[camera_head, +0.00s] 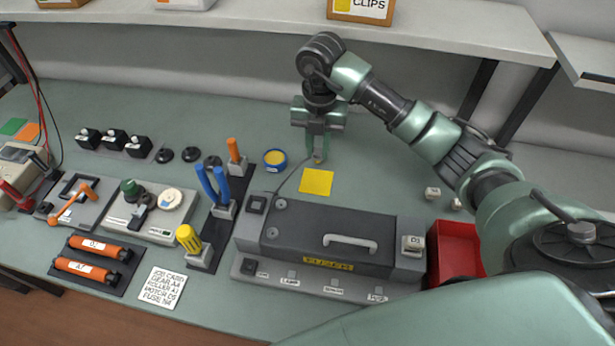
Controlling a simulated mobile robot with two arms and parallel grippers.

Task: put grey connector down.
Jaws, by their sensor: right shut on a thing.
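My right gripper (319,158) reaches down over the back of the bench with its fingers together. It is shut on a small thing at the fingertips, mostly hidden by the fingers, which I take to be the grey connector. A thin dark cable (286,181) curves from the dark grey unit (310,228) up toward the fingertips. The fingertips are just behind a yellow square (316,182) lying on the bench. I cannot tell whether the held thing touches the bench. My left gripper is out of view.
A blue-rimmed yellow tub (275,158) stands left of the gripper. Small pale blocks (432,193) and a red bin (455,248) are at right. The bench (375,170) right of the yellow square is clear.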

